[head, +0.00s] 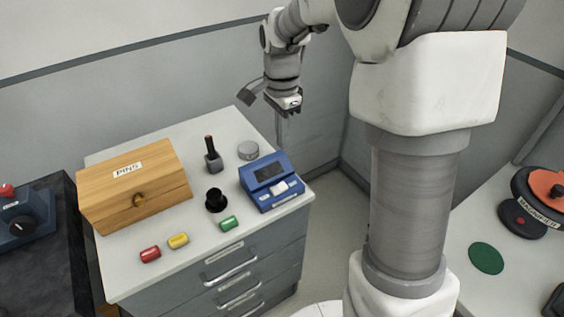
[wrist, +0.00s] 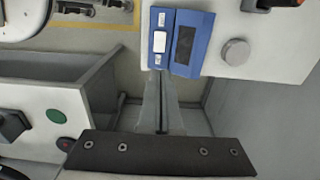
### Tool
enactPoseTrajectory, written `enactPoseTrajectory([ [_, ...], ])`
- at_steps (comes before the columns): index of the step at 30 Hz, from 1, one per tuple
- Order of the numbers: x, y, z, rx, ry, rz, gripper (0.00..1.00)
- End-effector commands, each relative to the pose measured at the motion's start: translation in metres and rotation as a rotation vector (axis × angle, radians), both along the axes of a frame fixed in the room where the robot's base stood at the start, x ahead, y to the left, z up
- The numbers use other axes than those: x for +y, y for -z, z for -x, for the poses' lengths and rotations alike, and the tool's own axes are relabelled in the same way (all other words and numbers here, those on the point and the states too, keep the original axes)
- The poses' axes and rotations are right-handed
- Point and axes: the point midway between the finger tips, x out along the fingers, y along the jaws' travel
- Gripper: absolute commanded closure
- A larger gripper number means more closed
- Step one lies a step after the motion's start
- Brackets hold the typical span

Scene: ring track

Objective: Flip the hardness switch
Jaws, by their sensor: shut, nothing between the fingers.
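The hardness device is a blue box (head: 256,182) with a dark screen at the near right corner of the white cabinet top. Its white switch (head: 279,188) sits on the sloped front between small white labels. In the wrist view the blue box (wrist: 201,20) is at top centre, with the white switch (wrist: 160,41) between its labels. My gripper (head: 283,142) is in the air beyond and above the box, apart from it in the head view. In the wrist view my gripper (wrist: 161,78) is shut, its fingers pointing toward the box's edge. The label text is too small to read.
Another bench with a green disc (head: 486,258) is at right.

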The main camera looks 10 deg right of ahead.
Motion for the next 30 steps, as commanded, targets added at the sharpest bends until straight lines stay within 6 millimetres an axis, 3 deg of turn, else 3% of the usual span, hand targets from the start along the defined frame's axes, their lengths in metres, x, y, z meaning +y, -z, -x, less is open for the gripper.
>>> enactPoseTrajectory([
  [18,0.0,0.116,0.001,0.004,0.0,-0.001,1.0],
  [24,0.0,0.133,0.001,0.002,-0.001,0.001,1.0],
  [30,0.0,0.136,0.001,0.001,-0.001,0.0,1.0],
])
